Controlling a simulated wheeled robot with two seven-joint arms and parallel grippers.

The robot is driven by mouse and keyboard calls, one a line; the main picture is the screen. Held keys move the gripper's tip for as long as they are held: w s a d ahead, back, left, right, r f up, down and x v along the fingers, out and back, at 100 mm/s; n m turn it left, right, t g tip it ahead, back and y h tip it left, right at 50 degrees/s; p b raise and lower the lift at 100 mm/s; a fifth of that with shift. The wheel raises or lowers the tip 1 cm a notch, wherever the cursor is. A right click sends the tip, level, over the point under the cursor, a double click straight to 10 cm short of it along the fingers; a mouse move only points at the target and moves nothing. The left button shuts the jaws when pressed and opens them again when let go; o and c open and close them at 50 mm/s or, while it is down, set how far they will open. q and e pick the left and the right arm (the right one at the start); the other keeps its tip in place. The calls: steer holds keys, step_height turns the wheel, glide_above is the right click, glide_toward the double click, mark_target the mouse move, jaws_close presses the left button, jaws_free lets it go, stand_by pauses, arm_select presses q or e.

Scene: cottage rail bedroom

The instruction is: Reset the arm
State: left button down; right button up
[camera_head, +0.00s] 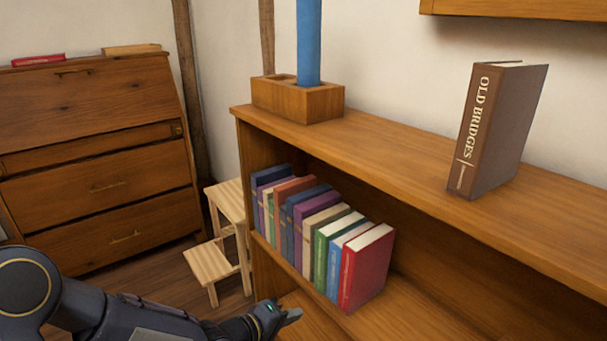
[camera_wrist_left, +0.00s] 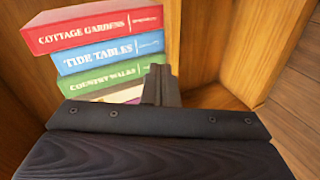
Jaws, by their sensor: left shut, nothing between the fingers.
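My left gripper (camera_head: 290,316) is low in front of the bookshelf (camera_head: 395,140) in the head view, its fingers shut and empty. In the left wrist view the shut fingers (camera_wrist_left: 160,86) show in front of the row of books. The red book Cottage Gardens (camera_head: 367,268) stands at the near end of that row on the inner shelf; it also shows in the left wrist view (camera_wrist_left: 95,30). Next to it are the blue Tide Tables (camera_wrist_left: 110,54) and green Country Walks (camera_wrist_left: 112,79). I cannot tell whether the fingers touch any book. My right gripper is not in view.
A brown book, Old Bridges (camera_head: 497,130), stands upright on the bookshelf top. A wooden box (camera_head: 297,101) there holds a blue cylinder (camera_head: 308,40). A small step stool (camera_head: 212,262) stands behind my left arm, and a wooden drawer cabinet (camera_head: 95,150) is at the left.

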arm_select(q)
steer(key=s+a+r+m+y, duration=0.1)
steer(key=s+a+r+y, duration=0.2)
steer(key=a, duration=0.5)
steer(key=s+a+r+m+y, duration=0.1)
steer(key=s+a+r+y, duration=0.3)
steer(key=a, duration=0.4)
steer(key=s+a+r+m+g, duration=0.1)
steer(key=s+a, duration=0.1)
steer(key=s, duration=0.7)
steer(key=s+a+r+m+g, duration=0.1)
steer(key=s+a+g, duration=0.1)
steer(key=s, duration=0.7)
step_height(320, 180, up, 31)
steer(key=p, duration=3.1)
steer(key=shift+s+d+m+h, duration=0.35)
steer(key=shift+s+m+h, duration=0.05)
